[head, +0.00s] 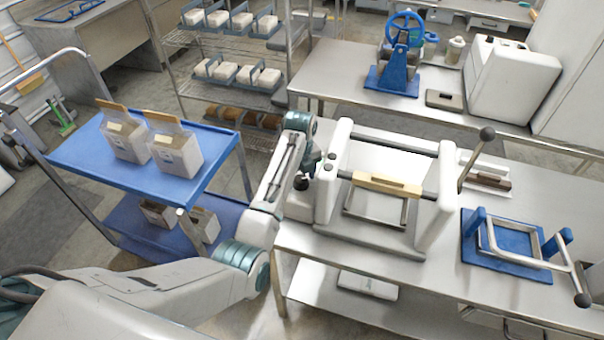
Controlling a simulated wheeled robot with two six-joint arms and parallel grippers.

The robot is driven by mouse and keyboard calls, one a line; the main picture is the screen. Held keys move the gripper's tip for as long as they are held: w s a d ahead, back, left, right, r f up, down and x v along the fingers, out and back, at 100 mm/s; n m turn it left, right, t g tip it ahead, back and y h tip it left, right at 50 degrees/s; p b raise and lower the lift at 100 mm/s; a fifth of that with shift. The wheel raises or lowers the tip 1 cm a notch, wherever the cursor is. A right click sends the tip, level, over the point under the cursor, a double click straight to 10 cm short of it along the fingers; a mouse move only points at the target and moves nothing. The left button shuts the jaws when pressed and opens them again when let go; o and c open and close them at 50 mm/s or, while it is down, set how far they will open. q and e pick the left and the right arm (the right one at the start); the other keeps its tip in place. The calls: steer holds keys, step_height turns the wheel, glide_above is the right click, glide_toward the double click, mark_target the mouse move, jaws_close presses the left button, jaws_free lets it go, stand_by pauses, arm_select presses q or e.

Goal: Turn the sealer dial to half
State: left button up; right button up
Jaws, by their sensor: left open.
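The sealer (432,228) is a white two-post machine with dark bars and a tan strip across it, standing on the steel table. Small dark round knobs (331,156) show on its left post; I cannot tell clearly which is the dial, nor its setting. My left gripper (306,178) is open, close beside the left post near these knobs. It is small and partly hidden by my own arm, so I cannot tell whether it touches a knob. My right gripper is not in view.
A blue cart (80,155) with boxed bags (178,150) stands left. A blue-based metal frame (510,245) sits right of the sealer. A back table holds a blue wheel device (400,60) and a white machine (512,80). A wire rack (225,90) stands behind.

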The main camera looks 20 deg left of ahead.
arm_select(q)
steer(key=c, duration=0.8)
steer(key=shift+c, duration=0.9)
steer(key=shift+n, duration=0.3)
steer(key=n, duration=0.4)
steer(key=shift+n, duration=0.3)
steer(key=n, duration=0.4)
steer(key=shift+n, duration=1.2)
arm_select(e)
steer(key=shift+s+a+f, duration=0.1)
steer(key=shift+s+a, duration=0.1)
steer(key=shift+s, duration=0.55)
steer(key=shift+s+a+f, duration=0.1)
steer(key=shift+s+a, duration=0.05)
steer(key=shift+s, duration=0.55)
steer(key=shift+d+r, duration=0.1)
